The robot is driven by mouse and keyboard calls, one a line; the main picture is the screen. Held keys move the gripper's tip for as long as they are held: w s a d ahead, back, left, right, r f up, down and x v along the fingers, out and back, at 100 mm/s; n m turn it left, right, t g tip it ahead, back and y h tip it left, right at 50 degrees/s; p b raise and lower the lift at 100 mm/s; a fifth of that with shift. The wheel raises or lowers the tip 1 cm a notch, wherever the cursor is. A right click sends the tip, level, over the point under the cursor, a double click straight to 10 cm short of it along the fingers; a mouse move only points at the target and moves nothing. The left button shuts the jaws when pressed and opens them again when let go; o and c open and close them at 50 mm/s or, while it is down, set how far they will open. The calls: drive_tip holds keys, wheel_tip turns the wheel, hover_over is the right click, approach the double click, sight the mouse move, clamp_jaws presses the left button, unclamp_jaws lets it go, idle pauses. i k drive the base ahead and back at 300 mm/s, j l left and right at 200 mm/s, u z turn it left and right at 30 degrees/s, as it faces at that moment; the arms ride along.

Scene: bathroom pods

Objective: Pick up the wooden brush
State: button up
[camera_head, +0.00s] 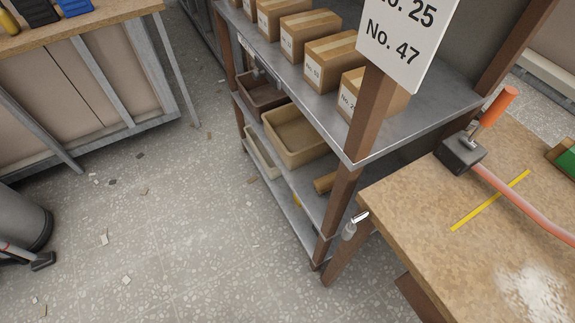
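I cannot clearly make out a wooden brush in the head view. A small brown, wood-coloured piece (324,183) lies on the lower level of the metal shelf, partly hidden by the front post; I cannot tell what it is. My gripper is not in view.
The shelf (437,106) holds cardboard boxes (328,60) above and a tan bin (296,136) below. A workbench (85,75) stands upper left. The speckled floor (180,220) between is mostly clear.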

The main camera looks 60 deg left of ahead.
sight(325, 184)
drive_tip(key=u, duration=1.3)
